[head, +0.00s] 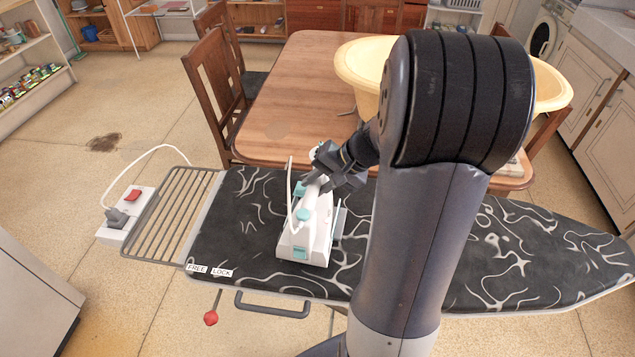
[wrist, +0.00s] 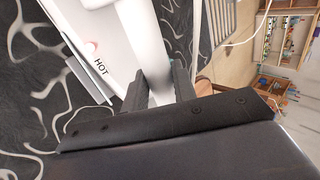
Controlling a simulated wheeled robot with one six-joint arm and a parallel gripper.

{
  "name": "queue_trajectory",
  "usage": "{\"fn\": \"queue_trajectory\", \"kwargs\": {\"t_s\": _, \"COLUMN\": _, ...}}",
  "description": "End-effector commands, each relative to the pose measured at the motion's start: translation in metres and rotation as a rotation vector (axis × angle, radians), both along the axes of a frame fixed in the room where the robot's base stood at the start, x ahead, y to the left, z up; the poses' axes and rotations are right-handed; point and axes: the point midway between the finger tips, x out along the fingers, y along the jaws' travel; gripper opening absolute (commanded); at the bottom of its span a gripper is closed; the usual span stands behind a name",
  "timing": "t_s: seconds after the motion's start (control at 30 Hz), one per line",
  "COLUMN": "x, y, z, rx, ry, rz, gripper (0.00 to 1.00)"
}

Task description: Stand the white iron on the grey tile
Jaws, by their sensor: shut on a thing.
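The white iron (head: 308,235) with teal parts is over the patterned ironing board, its broad end toward me. My gripper (head: 320,178) is shut on its handle near the far end. In the wrist view, the white handle (wrist: 150,45) runs between my two dark fingers (wrist: 160,88). The iron's body (wrist: 90,25) shows beside it, with a red light and the word HOT. A grey slab, which looks like the grey tile (head: 340,219), shows just right of the iron, mostly hidden. I cannot tell whether the iron touches the board or tile.
The ironing board (head: 240,225) has bare room left of the iron. A wire rack (head: 170,215) and a socket box (head: 128,215) with a red switch are at its left end. A wooden table (head: 300,80) with a yellow basin (head: 357,72) stands behind. My arm hides the board's middle.

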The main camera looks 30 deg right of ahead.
Motion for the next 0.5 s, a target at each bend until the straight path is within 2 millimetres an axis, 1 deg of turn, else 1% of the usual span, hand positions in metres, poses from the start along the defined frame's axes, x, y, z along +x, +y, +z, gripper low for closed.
{"fn": "queue_trajectory", "kwargs": {"t_s": 0.07, "x": 0.0008, "y": -0.0002, "z": -0.0006, "rx": 0.000, "ry": -0.003, "rz": 0.000, "gripper": 0.01}}
{"fn": "queue_trajectory", "kwargs": {"t_s": 0.1, "x": 0.0008, "y": -0.0002, "z": -0.0001, "rx": 0.000, "ry": -0.004, "rz": -0.001, "gripper": 0.28}}
{"fn": "queue_trajectory", "kwargs": {"t_s": 0.4, "x": 0.0003, "y": -0.0001, "z": -0.0007, "rx": 0.000, "ry": -0.001, "rz": -0.001, "gripper": 0.52}}
{"fn": "queue_trajectory", "kwargs": {"t_s": 0.5, "x": 0.0002, "y": 0.0000, "z": -0.0009, "rx": 0.000, "ry": -0.001, "rz": -0.001, "gripper": 0.52}}
